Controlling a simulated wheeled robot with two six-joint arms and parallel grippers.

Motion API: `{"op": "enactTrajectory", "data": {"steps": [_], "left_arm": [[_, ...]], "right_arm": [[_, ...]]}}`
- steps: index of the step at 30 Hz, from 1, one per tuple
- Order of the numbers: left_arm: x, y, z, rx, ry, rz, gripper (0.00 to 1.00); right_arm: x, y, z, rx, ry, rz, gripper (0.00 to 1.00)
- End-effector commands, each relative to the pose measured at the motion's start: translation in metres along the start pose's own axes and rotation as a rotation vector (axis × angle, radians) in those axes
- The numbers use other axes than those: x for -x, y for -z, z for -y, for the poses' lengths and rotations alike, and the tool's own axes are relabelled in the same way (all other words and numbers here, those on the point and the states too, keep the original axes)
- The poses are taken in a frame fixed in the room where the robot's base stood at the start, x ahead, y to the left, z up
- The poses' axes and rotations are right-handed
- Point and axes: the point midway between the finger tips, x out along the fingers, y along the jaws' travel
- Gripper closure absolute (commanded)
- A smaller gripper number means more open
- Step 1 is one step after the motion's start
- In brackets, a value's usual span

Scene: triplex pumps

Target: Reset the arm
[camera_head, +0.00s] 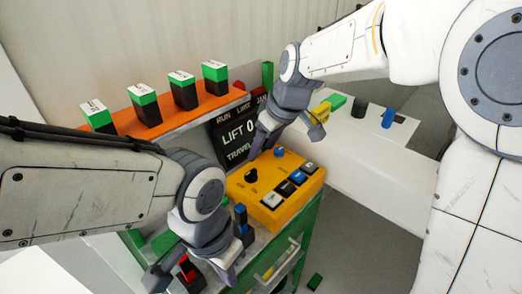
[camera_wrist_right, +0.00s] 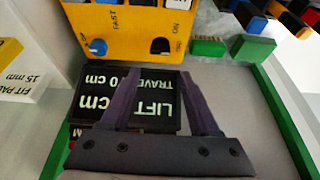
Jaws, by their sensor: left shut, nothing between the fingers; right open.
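My left gripper (camera_head: 226,272) is the lower one in the head view. It points down beside the front left of the yellow control box (camera_head: 272,172) and is shut with nothing visible held. My right gripper (camera_head: 288,138) is above and behind the box, close to the black display (camera_head: 234,137). In the right wrist view, its two fingers (camera_wrist_right: 163,75) are apart and empty, with the display (camera_wrist_right: 157,108) between and behind them. The display reads LIFT 0 cm. The yellow box also shows in the wrist view (camera_wrist_right: 128,45), with a blue knob and a dark knob.
Several green-topped black blocks (camera_head: 183,92) stand on an orange shelf (camera_head: 158,127) at the back left. A white surface (camera_head: 375,165) at the right carries small coloured parts. Red and blue parts sit close to my left gripper. Grey floor shows at the lower right.

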Motion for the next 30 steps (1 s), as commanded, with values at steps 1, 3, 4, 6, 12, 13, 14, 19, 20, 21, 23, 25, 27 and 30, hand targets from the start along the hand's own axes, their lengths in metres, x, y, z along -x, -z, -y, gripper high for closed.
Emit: {"op": "enactTrajectory", "data": {"steps": [1,3,4,6,12,13,14,19,20,21,23,25,27,30], "left_arm": [[0.0,0.0,0.0,0.0,0.0,0.0,1.0],[0.0,0.0,0.0,0.0,0.0,0.0,1.0],[0.0,0.0,0.0,0.0,0.0,0.0,1.0],[0.0,0.0,0.0,0.0,0.0,0.0,1.0],[0.001,0.0,0.0,0.0,0.0,0.0,1.0],[0.001,0.0,0.0,0.0,0.0,0.0,1.0],[0.001,0.0,0.0,0.0,0.0,0.0,1.0],[0.003,0.0,0.0,0.0,0.0,0.0,1.0],[0.004,0.0,0.0,0.0,0.0,0.0,1.0],[0.004,0.0,0.0,0.0,0.0,0.0,1.0],[0.005,0.0,0.0,0.0,0.0,0.0,1.0],[0.005,0.0,0.0,0.0,0.0,0.0,1.0],[0.005,0.0,0.0,0.0,0.0,0.0,1.0],[0.005,0.0,0.0,0.0,0.0,0.0,1.0]], "right_arm": [[0.0,0.0,0.0,0.0,0.0,0.0,0.38],[0.0,0.0,0.0,0.0,0.0,0.0,0.38],[0.0,0.0,0.0,0.0,0.0,0.0,0.38],[0.0,0.0,0.0,0.0,0.0,0.0,0.38],[0.001,-0.009,0.015,-0.006,0.012,0.018,0.38],[0.002,-0.015,0.025,-0.011,0.019,0.03,0.38],[0.003,-0.023,0.036,-0.017,0.027,0.044,0.38],[0.01,-0.096,0.109,-0.068,0.064,0.168,0.38],[0.011,-0.11,0.119,-0.077,0.065,0.19,0.38],[0.013,-0.13,0.131,-0.088,0.065,0.22,0.38],[0.015,-0.156,0.144,-0.104,0.062,0.258,0.38],[0.016,-0.182,0.155,-0.12,0.055,0.295,0.38],[0.017,-0.199,0.16,-0.131,0.048,0.319,0.38],[0.017,-0.208,0.162,-0.138,0.043,0.331,0.38]]}}
